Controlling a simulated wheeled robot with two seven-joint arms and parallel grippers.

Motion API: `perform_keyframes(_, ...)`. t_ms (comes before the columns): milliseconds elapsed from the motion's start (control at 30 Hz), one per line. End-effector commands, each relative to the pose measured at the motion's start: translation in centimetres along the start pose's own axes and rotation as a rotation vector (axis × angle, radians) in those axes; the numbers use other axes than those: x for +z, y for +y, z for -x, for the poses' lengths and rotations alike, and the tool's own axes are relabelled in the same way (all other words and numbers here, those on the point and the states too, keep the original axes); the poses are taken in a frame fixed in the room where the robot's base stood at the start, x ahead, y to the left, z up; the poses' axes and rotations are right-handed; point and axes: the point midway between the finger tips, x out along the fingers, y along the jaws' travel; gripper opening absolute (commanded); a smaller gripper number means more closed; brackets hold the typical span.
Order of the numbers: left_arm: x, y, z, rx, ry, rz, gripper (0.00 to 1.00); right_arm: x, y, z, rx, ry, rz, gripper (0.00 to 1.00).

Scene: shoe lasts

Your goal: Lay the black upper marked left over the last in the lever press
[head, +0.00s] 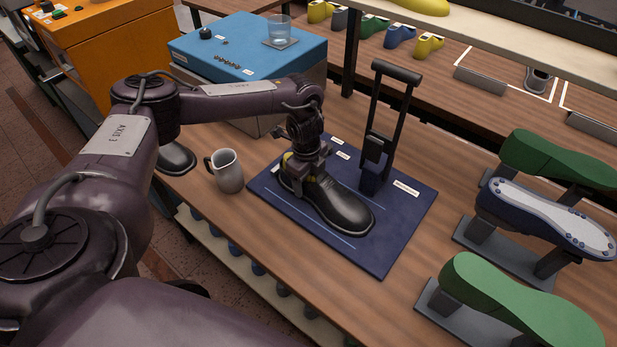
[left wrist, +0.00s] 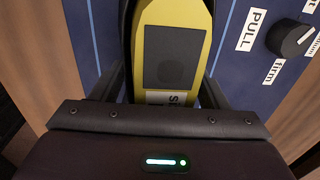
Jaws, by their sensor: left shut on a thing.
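The black upper (head: 340,205) lies low over the blue base board (head: 405,235) of the lever press, its toe pointing to the lower right. In the left wrist view, a yellow last (left wrist: 172,50) with a dark grey patch sits inside the upper's black rim (left wrist: 128,40). My left gripper (head: 297,172) is at the heel end, its fingers on both sides there, shut on the upper. The press lever (head: 397,72) stands raised behind the upper. Any left mark on the upper is not readable. My right gripper is out of view.
A grey mug (head: 228,172) stands close left of the board. Another black shoe form (head: 176,158) is partly behind my arm. Green lasts (head: 520,305) and a white-soled shoe (head: 550,215) stand on stands at right. A blue box (head: 245,50) bears a glass (head: 279,31).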

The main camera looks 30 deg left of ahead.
Motion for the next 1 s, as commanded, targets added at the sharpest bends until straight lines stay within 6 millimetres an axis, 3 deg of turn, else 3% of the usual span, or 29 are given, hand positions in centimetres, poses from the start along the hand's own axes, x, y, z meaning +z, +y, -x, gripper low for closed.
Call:
perform_keyframes(267,0.0,0.0,-0.1,-0.001,0.0,0.0,0.4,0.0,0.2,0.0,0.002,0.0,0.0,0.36)
perform_keyframes(300,0.0,0.0,-0.1,-0.001,0.0,0.0,0.72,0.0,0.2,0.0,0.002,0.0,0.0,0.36)
perform_keyframes(467,0.0,0.0,-0.1,-0.001,0.0,0.0,0.93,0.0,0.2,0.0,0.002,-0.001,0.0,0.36)
perform_keyframes(767,0.0,0.0,0.1,0.0,0.0,0.0,0.94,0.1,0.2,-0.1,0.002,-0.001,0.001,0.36)
perform_keyframes(1000,0.0,-0.1,3.2,-0.005,0.002,-0.001,0.94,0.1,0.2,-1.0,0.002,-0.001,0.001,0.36)
